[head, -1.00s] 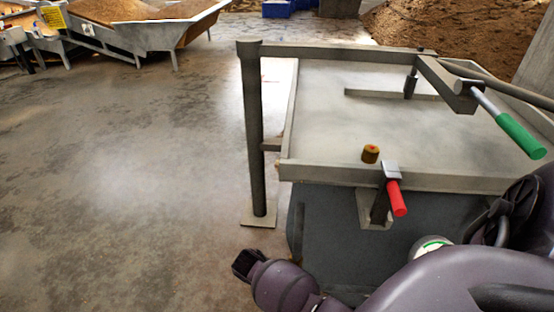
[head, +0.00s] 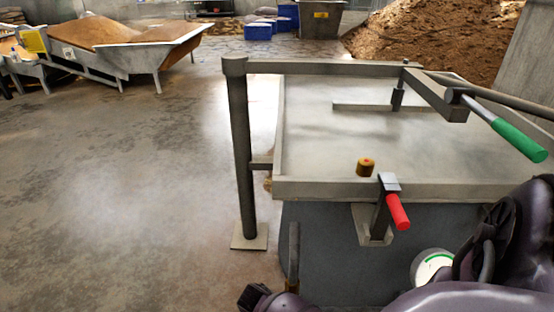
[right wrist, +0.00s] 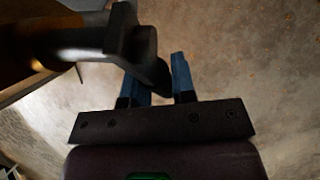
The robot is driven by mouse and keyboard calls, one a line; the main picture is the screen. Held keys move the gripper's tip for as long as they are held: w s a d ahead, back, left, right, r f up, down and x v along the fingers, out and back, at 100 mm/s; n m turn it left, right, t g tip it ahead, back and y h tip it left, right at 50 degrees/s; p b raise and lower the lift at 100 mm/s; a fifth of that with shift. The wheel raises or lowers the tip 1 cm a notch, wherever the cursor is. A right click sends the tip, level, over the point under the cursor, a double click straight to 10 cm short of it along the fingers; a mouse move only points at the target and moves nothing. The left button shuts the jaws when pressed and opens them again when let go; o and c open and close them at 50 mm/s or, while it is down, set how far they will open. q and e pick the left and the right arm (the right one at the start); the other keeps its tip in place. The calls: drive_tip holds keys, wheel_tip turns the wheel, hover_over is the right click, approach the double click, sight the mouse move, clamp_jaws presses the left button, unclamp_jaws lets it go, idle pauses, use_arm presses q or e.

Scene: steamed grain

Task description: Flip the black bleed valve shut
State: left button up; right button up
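In the right wrist view, a dark, nearly black lever-like part (right wrist: 151,55) reaches down from a dark fitting at the upper left. It may be the bleed valve; the dim light leaves this unsure. My right gripper (right wrist: 157,78) has two bluish fingers standing apart. The lever's lower end shows between them or just in front; I see no firm grip on it. In the head view, a dark upright bar (head: 293,256) stands at the vessel's lower left front, and I cannot tell if it belongs to the valve. My left gripper does not show.
The grey vessel (head: 345,262) has a pale lid (head: 440,150), a red-handled latch (head: 398,212), a green-handled lever (head: 518,140) and a brass knob (head: 366,167). A post (head: 243,150) stands at its left. Floor on the left is clear. A grain hopper (head: 130,58) stands behind.

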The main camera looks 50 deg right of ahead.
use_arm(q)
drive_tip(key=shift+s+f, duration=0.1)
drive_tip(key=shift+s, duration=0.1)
use_arm(e)
clamp_jaws()
